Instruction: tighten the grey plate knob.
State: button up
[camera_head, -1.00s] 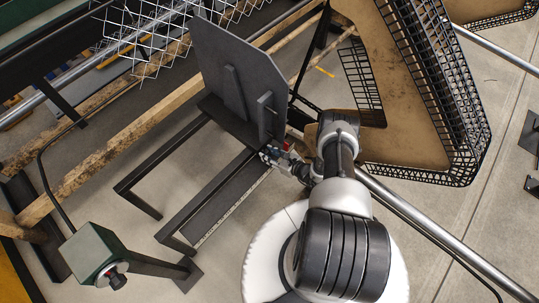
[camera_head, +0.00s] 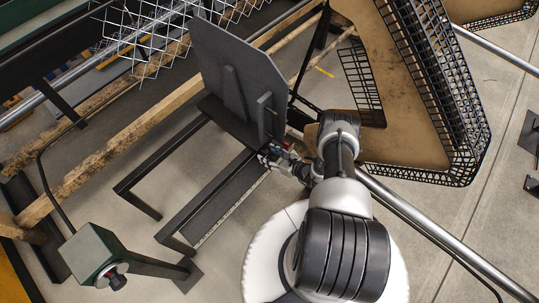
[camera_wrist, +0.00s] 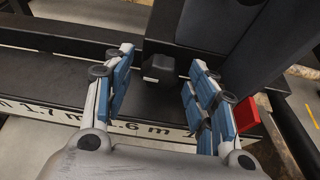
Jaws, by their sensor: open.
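A dark grey plate (camera_head: 232,65) stands upright on the dark frame in the head view, with upright brackets on its near face. In the wrist view, a small black block-shaped knob (camera_wrist: 158,68) sits low beside dark upright parts. My gripper (camera_wrist: 160,100) is open, with its blue-padded fingers spread on either side of the knob in the picture. The fingers look apart from the knob, and nothing is held. In the head view my gripper (camera_head: 272,156) is at the plate's lower right bracket, and the knob cannot be made out there.
A dark beam with a white measuring strip (camera_wrist: 150,132) runs below the fingers. A red part (camera_wrist: 245,114) shows beside the right finger. A green box on a post (camera_head: 92,254) stands at the lower left. A metal rail (camera_head: 440,236) and a tan mesh-edged panel (camera_head: 405,145) are to the right.

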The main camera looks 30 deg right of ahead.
jog(key=v, duration=1.2)
